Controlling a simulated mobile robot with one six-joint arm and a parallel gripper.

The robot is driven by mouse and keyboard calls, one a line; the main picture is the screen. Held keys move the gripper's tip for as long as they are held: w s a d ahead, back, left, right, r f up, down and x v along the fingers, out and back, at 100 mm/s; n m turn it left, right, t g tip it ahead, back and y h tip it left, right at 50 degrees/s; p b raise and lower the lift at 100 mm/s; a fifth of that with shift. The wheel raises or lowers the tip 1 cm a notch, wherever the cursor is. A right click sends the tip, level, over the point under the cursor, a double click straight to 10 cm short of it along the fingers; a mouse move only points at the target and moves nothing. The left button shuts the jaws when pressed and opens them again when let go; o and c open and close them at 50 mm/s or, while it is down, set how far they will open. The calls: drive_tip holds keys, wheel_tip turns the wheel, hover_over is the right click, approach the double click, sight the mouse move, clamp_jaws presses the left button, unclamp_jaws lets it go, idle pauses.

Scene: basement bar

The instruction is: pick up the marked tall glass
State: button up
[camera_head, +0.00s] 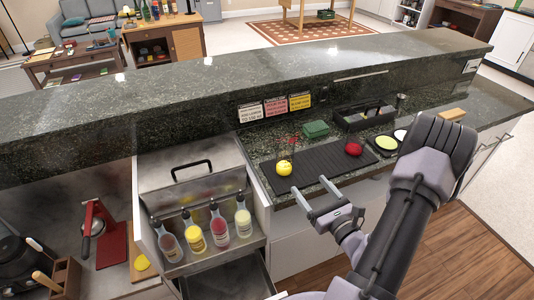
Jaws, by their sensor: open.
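No tall glass shows clearly. Small red marks (291,140) show above the back of the counter, just behind a yellow ball-like thing (284,168); I cannot tell what bears them. The yellow thing is at the left end of a black ribbed mat (318,166). My gripper (310,187) is open and empty, at the counter's front edge, with its two fingers pointing toward the mat. It is in front of and to the right of the yellow thing, apart from it.
A red ball-like thing (353,149) is at the mat's right end. A green box (315,129) and a black caddy (362,118) stand behind. Several sauce bottles (219,229) stand in a metal bin at left. The raised granite ledge (200,95) runs behind the counter.

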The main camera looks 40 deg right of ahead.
sight(289, 164)
drive_tip(key=w, duration=0.3)
drive_tip(key=w+d, duration=0.1)
drive_tip(key=w, duration=0.2)
drive_tip(key=w+b, duration=0.1)
drive_tip(key=w, duration=0.3)
drive_tip(key=shift+d, duration=0.3)
drive_tip(key=w, duration=0.3)
drive_tip(key=w+b, duration=0.1)
drive_tip(key=w, duration=0.1)
drive_tip(key=shift+w+d+f, duration=0.15)
drive_tip(key=shift+d+f, duration=0.1)
drive_tip(key=shift+f, duration=0.05)
clamp_jaws()
